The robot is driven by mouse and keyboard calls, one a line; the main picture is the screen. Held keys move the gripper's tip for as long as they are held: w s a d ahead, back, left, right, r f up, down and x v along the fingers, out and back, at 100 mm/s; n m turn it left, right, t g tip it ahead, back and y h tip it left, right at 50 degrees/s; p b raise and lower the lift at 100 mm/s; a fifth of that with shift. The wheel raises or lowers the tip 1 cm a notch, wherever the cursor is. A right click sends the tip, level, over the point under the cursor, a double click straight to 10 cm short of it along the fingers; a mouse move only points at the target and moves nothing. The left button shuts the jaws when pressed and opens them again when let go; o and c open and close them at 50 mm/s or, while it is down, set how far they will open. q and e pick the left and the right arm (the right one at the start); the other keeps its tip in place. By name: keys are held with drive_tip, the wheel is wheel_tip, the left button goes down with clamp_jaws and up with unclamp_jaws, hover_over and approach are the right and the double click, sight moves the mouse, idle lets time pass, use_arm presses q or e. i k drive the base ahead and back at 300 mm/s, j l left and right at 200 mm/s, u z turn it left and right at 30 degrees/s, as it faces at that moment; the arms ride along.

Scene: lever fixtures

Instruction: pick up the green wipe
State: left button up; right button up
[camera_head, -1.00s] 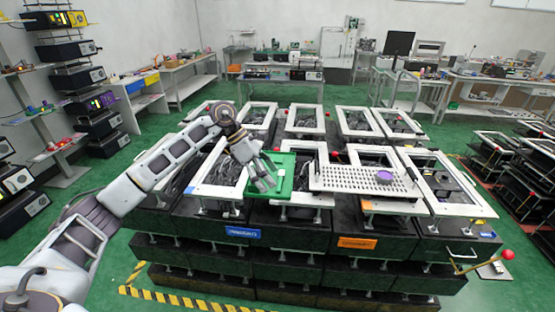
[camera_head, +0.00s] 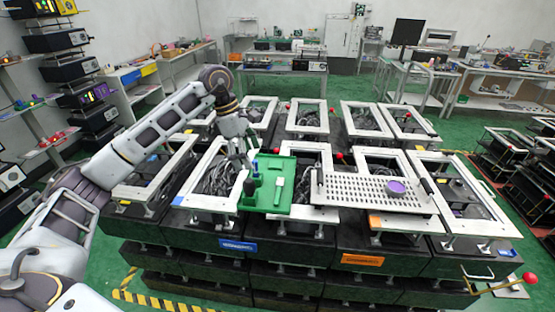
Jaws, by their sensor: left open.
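A green tray (camera_head: 268,205) lies flat across the fixture frames near the middle. A white handled item (camera_head: 279,188) lies in it, and small dark blue and green items (camera_head: 251,188) sit at its left side. I cannot tell a separate green wipe from the green of the tray. My left gripper (camera_head: 245,163) is open, pointing down over the tray's back left corner. It is close to the small items; I cannot tell whether it touches any. My right gripper is not in view.
A perforated white plate (camera_head: 355,191) with a purple disc (camera_head: 396,187) lies right of the tray. White fixture frames (camera_head: 212,189) with cables surround it. Red-knobbed levers (camera_head: 529,278) stick out at the right. Shelves of instruments (camera_head: 75,95) stand at the left.

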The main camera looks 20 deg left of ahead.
sight(275, 165)
drive_tip(key=i+j, duration=0.2)
drive_tip(key=i, duration=0.25)
drive_tip(key=i+j, duration=0.15)
drive_tip(key=i, duration=0.3)
